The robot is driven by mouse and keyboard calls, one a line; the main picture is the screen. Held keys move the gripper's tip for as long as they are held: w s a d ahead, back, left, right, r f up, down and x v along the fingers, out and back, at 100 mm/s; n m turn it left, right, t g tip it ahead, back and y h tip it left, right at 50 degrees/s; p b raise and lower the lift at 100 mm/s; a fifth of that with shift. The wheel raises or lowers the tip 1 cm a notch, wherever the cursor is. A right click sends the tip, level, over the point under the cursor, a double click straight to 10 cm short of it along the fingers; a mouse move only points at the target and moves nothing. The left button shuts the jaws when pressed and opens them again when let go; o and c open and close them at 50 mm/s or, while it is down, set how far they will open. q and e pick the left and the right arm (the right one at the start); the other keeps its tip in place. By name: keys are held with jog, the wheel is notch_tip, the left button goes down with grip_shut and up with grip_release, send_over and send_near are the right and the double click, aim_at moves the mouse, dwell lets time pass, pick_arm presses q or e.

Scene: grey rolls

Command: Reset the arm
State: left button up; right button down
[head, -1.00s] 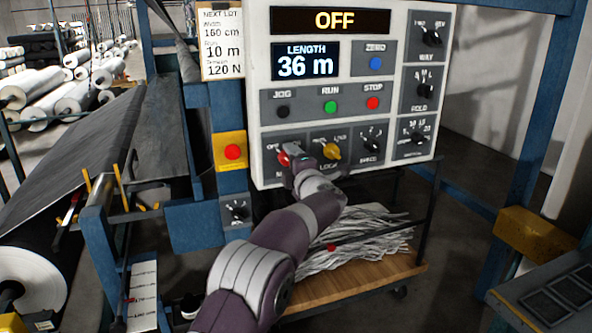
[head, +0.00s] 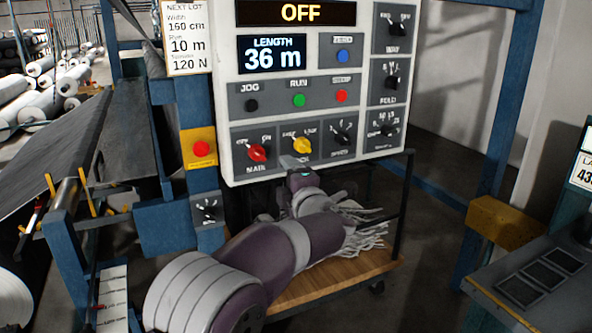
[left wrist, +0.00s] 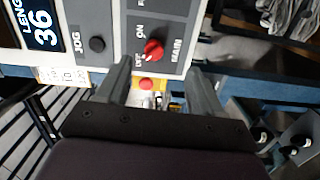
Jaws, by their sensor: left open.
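My left arm reaches in from the lower left of the head view, with its left gripper (head: 296,165) just below the control panel (head: 312,113). In the left wrist view the gripper (left wrist: 160,88) is open, with nothing between its fingers. The red main knob (head: 257,152) is on the panel's bottom row, up and left of the gripper; it also shows in the left wrist view (left wrist: 154,49), beyond the fingertips. The gripper is apart from the knob. The display reads OFF and the length screen (head: 272,54) reads 36 m. My right gripper is not in view.
A yellow lock knob (head: 302,146) is right of the main knob. A red button on a yellow box (head: 200,148) is left of the panel. A wooden cart (head: 335,277) with grey strips stands below. A yellow block (head: 508,222) and a dark console (head: 540,285) are at right.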

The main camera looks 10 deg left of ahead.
pick_arm(q)
jog(key=s+d+f+m+g+h+p, duration=0.1)
jog(key=s+d+f+m+h, duration=0.1)
jog(key=d+f+m+h, duration=0.9)
jog(key=s+a+f+m+g+p, duration=0.2)
jog(key=s+a+f+m+g, duration=0.15)
jog(key=s+m, duration=0.35)
jog(key=s+a+f+m+g+p, duration=0.2)
jog(key=s+a+f+g, duration=0.1)
jog(key=s, duration=0.4)
jog(key=s+a+f+m+g+p, duration=0.1)
jog(key=s+a+f+m+g, duration=0.2)
jog(key=s, duration=0.4)
jog(key=s+a+r+g+y+p, duration=0.1)
jog(key=s+a+g+p, duration=0.1)
jog(key=s, duration=0.4)
jog(key=s+a+r+g+y+p, duration=0.1)
jog(key=s+a+r+p, duration=0.1)
jog(key=s+a, duration=0.3)
jog(key=shift+s+m+g, duration=0.35)
jog(key=shift+s+m, duration=0.05)
jog(key=shift+a+r, duration=0.1)
